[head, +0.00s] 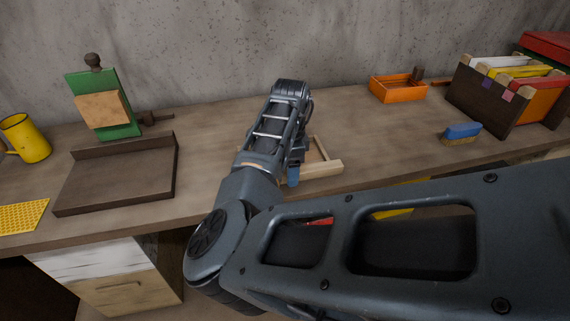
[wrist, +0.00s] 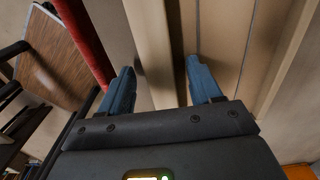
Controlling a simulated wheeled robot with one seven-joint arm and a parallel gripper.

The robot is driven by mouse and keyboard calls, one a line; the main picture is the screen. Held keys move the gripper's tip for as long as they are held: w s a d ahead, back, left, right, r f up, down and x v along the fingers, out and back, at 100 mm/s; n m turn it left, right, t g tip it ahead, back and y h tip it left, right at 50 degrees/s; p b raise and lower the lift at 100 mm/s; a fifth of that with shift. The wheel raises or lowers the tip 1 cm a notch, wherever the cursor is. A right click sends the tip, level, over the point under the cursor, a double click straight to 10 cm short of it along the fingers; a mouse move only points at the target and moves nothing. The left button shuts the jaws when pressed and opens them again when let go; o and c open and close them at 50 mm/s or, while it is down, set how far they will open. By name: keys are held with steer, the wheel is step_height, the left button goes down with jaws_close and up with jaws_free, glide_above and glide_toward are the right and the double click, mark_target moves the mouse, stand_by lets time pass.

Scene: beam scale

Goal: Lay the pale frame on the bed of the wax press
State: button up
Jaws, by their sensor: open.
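The pale wooden frame (head: 325,168) lies on the bench in the middle of the head view, partly hidden behind my arm. In the wrist view, one pale bar of the frame (wrist: 152,50) runs between my two blue fingers, with another bar at the right. My gripper (wrist: 160,88) is open astride the near bar; I cannot tell whether either finger touches it. In the head view, a blue fingertip shows beside the frame. A dark board with raised back and right edges (head: 112,185) lies to the left. Whether it is the wax press bed, I cannot tell.
A green upright with a tan block (head: 104,108) stands behind the dark board. A yellow mug (head: 26,138) and yellow honeycomb sheet (head: 20,216) are at far left. An orange box (head: 398,89), blue brush (head: 462,132) and dark file box (head: 488,96) are at right.

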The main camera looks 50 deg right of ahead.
jaws_close()
stand_by(0.5)
steer(key=shift+r, duration=0.2)
